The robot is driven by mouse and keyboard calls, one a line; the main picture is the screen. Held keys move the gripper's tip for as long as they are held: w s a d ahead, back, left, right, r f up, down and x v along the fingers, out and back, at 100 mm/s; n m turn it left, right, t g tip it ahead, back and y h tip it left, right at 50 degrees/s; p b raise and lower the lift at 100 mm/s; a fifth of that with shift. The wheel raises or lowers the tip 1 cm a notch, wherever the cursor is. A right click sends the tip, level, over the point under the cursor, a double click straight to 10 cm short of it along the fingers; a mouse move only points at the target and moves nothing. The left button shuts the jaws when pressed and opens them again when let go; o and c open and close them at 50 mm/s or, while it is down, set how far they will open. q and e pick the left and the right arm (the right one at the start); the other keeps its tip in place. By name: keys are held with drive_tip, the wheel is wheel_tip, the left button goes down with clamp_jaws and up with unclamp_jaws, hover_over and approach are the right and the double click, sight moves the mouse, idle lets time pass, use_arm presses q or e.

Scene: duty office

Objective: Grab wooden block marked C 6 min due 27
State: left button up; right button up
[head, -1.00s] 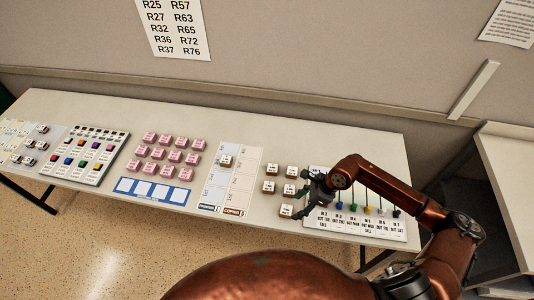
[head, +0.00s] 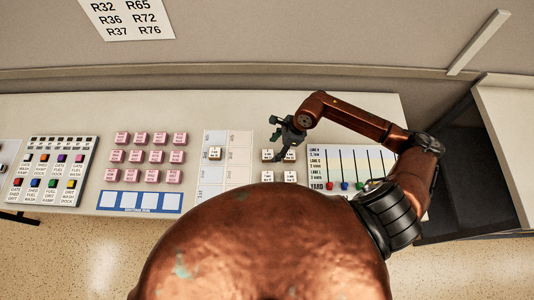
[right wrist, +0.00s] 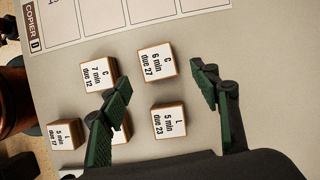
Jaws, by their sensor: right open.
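The wooden block marked C 6 min due 27 (right wrist: 156,60) is a small cube with a white top label. In the right wrist view it sits on the table between the lines of my two fingers, just beyond their tips. In the head view it appears to be the far left block (head: 267,155) of the loose group. My right gripper (right wrist: 161,76) is open and empty, pointing down over the group; it also shows in the head view (head: 281,143). My left gripper is not in view.
Close by stand blocks marked L 5 min due 23 (right wrist: 168,120), C 7 min due 12 (right wrist: 98,74) and L 5 min due 17 (right wrist: 63,134). Another is partly hidden behind a finger. The copier board (head: 239,160) lies left, a yard board (head: 345,160) right. Pink blocks (head: 152,156) stand farther left.

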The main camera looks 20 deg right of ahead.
sight(268, 154)
drive_tip(key=x, duration=0.4)
drive_tip(key=shift+a+p, duration=0.3)
drive_tip(key=shift+a, duration=0.15)
drive_tip(key=shift+w, duration=0.1)
drive_tip(key=c, duration=1.1)
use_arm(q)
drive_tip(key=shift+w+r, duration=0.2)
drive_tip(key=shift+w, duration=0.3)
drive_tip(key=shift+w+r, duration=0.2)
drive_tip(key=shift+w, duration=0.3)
use_arm(e)
drive_tip(key=shift+c, duration=0.7)
drive_tip(key=shift+c, duration=0.2)
